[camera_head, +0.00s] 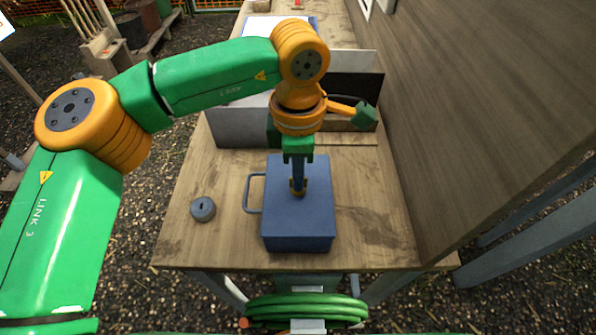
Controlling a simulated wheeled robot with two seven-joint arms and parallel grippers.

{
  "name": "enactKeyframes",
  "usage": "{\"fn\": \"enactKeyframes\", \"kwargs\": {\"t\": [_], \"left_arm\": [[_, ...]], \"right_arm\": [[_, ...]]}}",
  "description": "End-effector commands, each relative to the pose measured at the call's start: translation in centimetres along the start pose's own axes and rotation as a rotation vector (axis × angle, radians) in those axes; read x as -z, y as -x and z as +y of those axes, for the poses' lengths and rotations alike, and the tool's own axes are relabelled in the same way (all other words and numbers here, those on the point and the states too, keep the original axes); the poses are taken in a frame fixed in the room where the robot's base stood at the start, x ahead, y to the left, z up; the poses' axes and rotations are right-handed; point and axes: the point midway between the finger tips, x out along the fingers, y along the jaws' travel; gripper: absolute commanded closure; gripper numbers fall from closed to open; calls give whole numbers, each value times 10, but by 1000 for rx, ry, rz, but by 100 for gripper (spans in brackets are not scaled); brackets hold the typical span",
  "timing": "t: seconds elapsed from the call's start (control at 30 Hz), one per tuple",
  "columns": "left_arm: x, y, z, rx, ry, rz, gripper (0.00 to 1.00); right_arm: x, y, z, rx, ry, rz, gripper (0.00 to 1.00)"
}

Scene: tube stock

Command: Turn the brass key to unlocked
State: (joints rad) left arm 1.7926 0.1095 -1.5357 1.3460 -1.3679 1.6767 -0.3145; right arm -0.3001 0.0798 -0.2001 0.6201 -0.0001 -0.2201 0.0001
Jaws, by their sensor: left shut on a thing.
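A blue box (299,228) with a grey side handle (250,194) sits on the wooden bench. My left gripper (298,188) comes straight down over the middle of its top face. Its jaws are shut on a small brass-coloured piece, which I take to be the brass key (297,192). The fingers cover most of the key, so its turn angle and any markings around it cannot be read. My right gripper is not in view.
A small grey round piece with a dark slot (203,208) lies left of the box on the bench (180,238). Grey and dark upright panels stand behind the box. A wooden wall (480,110) rises along the right. Bench front corners are clear.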

Motion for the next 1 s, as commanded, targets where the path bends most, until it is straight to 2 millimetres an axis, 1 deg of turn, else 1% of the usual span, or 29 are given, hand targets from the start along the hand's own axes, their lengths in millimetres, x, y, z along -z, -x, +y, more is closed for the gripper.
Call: {"fn": "enactKeyframes", "kwargs": {"t": [0.53, 0.6, 0.63, 0.67, 0.93, 1.0], "left_arm": [[0, 0, 0, -1, -21, -1, 100], [0, 0, 0, -1, -21, -1, 77], [0, 0, 0, -1, -21, -1, 68], [0, 0, 0, -1, -21, -1, 62], [0, 0, 0, -1, -20, 0, 62], [0, 5, 1, -3, -19, -2, 62]], "right_arm": [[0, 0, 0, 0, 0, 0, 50], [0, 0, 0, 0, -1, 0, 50], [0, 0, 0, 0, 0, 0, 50], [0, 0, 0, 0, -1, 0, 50], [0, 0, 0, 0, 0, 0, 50], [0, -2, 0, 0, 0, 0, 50]]}}
